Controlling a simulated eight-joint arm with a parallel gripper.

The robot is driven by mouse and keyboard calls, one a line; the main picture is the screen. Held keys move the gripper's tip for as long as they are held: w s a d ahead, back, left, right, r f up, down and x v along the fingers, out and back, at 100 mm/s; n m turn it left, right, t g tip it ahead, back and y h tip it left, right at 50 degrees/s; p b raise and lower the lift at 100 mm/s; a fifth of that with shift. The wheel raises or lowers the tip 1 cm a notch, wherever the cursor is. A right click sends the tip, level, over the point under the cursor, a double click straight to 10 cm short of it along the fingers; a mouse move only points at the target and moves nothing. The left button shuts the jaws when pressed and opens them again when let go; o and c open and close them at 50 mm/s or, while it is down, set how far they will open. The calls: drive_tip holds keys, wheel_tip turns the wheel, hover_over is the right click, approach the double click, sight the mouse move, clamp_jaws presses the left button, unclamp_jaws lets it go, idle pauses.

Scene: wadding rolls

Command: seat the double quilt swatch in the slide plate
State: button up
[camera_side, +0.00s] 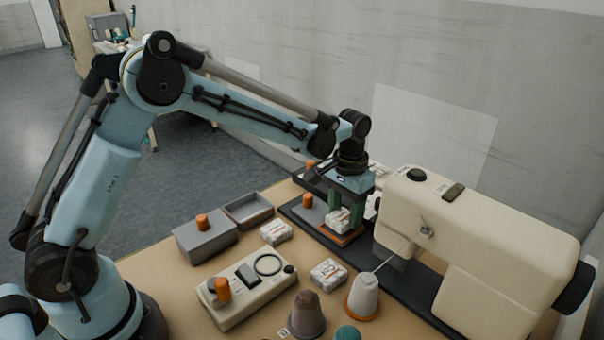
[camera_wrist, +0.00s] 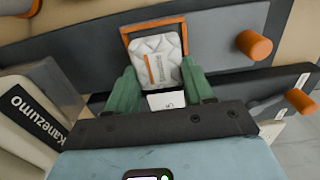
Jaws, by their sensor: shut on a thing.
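My gripper (camera_side: 342,212) has green fingers shut on a white quilted swatch (camera_side: 338,223). In the wrist view, the fingers (camera_wrist: 160,78) hold the swatch (camera_wrist: 158,58) by its two sides, and an orange mark shows on its top. The swatch is over or within an orange-edged frame (camera_wrist: 127,36) on the grey slide plate (camera_wrist: 215,45), which has an orange knob. The frame's orange edge (camera_side: 350,238) also shows below the swatch in the side view. I cannot tell whether the swatch rests on the bottom. A white label shows between the fingers.
The cream sewing machine (camera_side: 500,255) stands close on the right. Two more white swatches lie on the table, one (camera_side: 276,232) near a grey box (camera_side: 206,243), one (camera_side: 328,273) near a white cone (camera_side: 362,297). A control panel (camera_side: 245,298) and brown cone (camera_side: 308,316) are in front.

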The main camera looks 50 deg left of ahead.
drive_tip(key=shift+f, duration=0.4)
idle(0.4)
drive_tip(key=o, duration=1.4)
drive_tip(key=shift+o, duration=0.2)
drive_tip(key=shift+r, duration=0.1)
drive_tip(key=shift+r, duration=3.95)
